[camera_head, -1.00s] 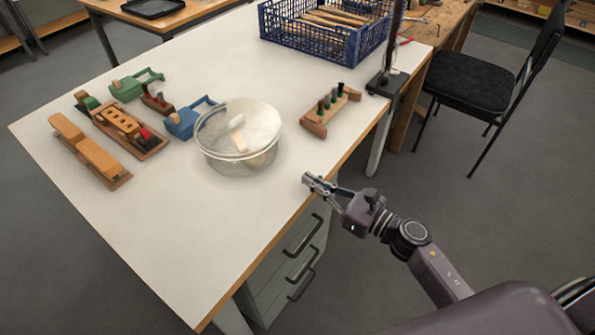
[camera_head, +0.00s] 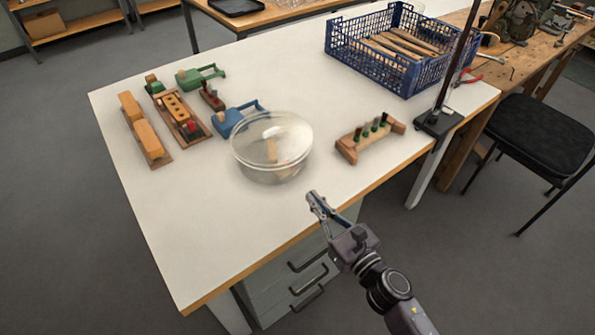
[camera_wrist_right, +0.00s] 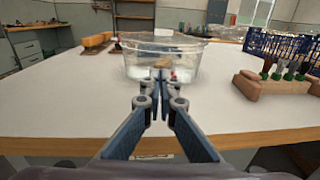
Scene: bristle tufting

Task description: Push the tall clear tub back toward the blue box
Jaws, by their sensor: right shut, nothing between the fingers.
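The clear tub (camera_head: 270,165) stands upright on the white table, with a lid-like top and some wooden pieces showing through its wall. The blue box (camera_head: 352,50), an open plastic crate holding wooden sticks, stands farther back and to the right. My right gripper (camera_head: 313,198) is shut and empty at the table's front edge, just in front of the tub and a little to its right. In the right wrist view, the closed fingertips (camera_wrist_right: 160,77) point at the tub (camera_wrist_right: 163,59) and overlap its lower wall; I cannot tell whether they touch. My left gripper is not in view.
A blue toy piece (camera_head: 232,120) sits close behind the tub's left side, near other wooden toys (camera_head: 146,140). A dark stand (camera_head: 438,122) is at the right edge. The table between tub and crate is mostly clear.

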